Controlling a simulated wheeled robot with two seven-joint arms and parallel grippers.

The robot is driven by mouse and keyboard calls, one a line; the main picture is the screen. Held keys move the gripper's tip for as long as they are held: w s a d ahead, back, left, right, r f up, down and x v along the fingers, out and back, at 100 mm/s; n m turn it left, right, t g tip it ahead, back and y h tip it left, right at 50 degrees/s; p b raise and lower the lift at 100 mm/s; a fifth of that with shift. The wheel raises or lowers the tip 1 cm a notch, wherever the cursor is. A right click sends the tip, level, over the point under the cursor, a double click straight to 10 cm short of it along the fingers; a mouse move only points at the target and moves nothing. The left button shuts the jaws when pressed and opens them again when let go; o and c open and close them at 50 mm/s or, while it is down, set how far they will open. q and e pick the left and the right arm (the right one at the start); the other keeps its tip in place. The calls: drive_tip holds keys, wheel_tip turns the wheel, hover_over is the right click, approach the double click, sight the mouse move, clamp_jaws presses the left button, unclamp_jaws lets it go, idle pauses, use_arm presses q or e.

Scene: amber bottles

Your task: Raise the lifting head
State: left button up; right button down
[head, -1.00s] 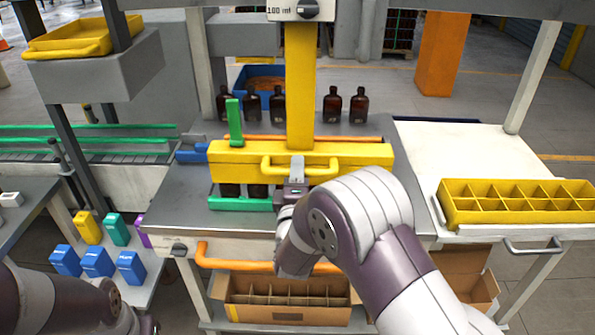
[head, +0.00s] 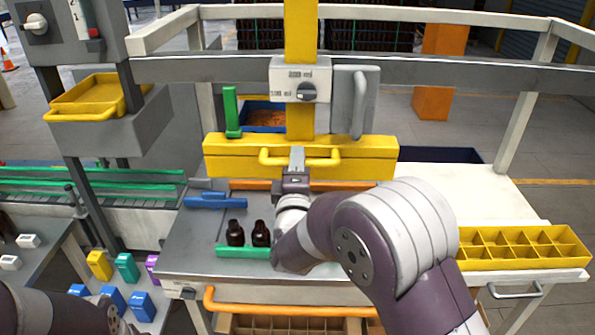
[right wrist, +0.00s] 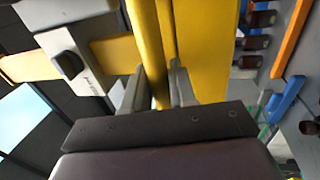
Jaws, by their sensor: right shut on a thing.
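The lifting head (head: 225,158) is a wide yellow beam on a yellow upright column (head: 300,30), raised above the grey table in the head view. Its yellow bar handle (head: 328,161) is on the front face. My right gripper (head: 297,157) is shut on the middle of this handle. In the right wrist view the handle (right wrist: 147,45) runs between the two grey fingers (right wrist: 157,88). Two dark amber bottles (head: 235,234) stand on the table behind a green strip (head: 242,252), in front of and below the beam. My left gripper is out of the head view.
A dial box (head: 325,82) sits on the column above the beam. A yellow divided tray (head: 570,250) lies on the white surface at right. A blue clamp-like piece (head: 215,201) lies on the table at left. An orange rail (head: 270,309) runs along the table's front.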

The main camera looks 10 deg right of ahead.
drive_tip(key=shift+r+p, duration=0.3)
drive_tip(key=shift+r, duration=0.85)
drive_tip(key=c, duration=1.1)
unclamp_jaws()
drive_tip(key=shift+o, duration=0.2)
drive_tip(key=shift+s+a+f, duration=0.15)
drive_tip(key=shift+s+f, duration=0.1)
drive_tip(key=b+v, duration=0.4)
drive_tip(key=v, duration=0.8)
